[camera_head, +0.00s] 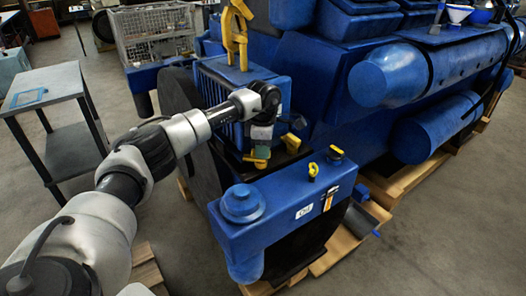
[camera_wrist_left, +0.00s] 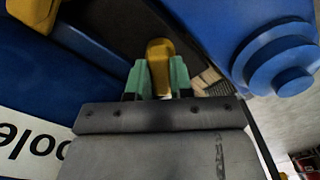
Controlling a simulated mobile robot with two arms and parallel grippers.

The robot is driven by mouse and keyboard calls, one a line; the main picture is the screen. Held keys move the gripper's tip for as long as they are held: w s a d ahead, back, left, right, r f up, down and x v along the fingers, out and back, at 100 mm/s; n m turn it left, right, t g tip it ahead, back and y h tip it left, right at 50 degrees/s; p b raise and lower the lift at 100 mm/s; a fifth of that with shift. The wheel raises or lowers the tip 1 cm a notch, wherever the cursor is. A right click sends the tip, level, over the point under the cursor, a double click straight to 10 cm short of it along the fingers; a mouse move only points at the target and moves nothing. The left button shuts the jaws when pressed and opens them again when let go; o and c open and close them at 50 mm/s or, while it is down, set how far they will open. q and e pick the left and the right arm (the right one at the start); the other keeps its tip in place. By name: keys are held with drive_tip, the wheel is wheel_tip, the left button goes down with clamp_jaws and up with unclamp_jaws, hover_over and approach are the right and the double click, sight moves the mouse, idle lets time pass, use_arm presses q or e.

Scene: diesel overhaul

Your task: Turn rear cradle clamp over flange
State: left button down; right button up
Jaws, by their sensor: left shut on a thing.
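My left gripper (camera_head: 262,145) reaches in over the front of the blue engine (camera_head: 320,85) and points down. In the left wrist view its two green fingers (camera_wrist_left: 159,78) are shut on a yellow clamp handle (camera_wrist_left: 159,62), which stands between the fingertips. In the head view the yellow clamp (camera_head: 257,163) shows just below the fingers, beside a dark gap in the blue frame. The flange under the clamp cannot be made out clearly. Another yellow piece (camera_head: 291,143) sits just to the right of the gripper. My right gripper is not in view.
A blue housing with a round cap (camera_head: 242,203) stands close in front; the cap also shows in the wrist view (camera_wrist_left: 280,65). A yellow lifting hook (camera_head: 237,35) hangs behind my arm. A grey side table (camera_head: 45,88) and wire basket (camera_head: 155,35) stand left.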

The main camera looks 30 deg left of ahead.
use_arm(q)
drive_tip(key=m+b, duration=0.1)
drive_tip(key=m, duration=0.3)
drive_tip(key=shift+s+m, duration=0.1)
drive_tip(key=shift+m, duration=0.2)
drive_tip(key=shift+s+r+m+b, duration=0.15)
drive_tip(key=shift+m+b, duration=0.25)
drive_tip(key=shift+m, duration=2.1)
drive_tip(key=c, duration=1)
unclamp_jaws()
wheel_tip(320, 180, up, 11)
drive_tip(key=b, duration=0.1)
drive_tip(key=shift+b, duration=0.4)
